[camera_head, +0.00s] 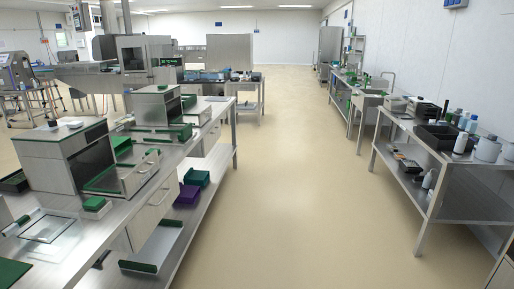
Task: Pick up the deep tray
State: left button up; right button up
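I cannot tell which container is the deep tray. A black open container (438,139) stands on the right steel table. A dark tray with a green edge (14,182) lies at the far left on the left bench. Purple (187,195) and teal (197,178) boxes sit on the left bench's lower shelf. Neither of my grippers is in view.
The left steel bench (170,183) carries metal machines (68,160) with green-edged drawers. The right table (455,160) holds bottles and white tubs (487,149). A wide beige floor aisle (300,190) between them is clear.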

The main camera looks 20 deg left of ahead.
aim_at(43, 230)
jog(key=i+u, duration=0.4)
jog(key=i+l+u, duration=0.1)
jog(key=i+u, duration=0.25)
jog(key=i, duration=0.15)
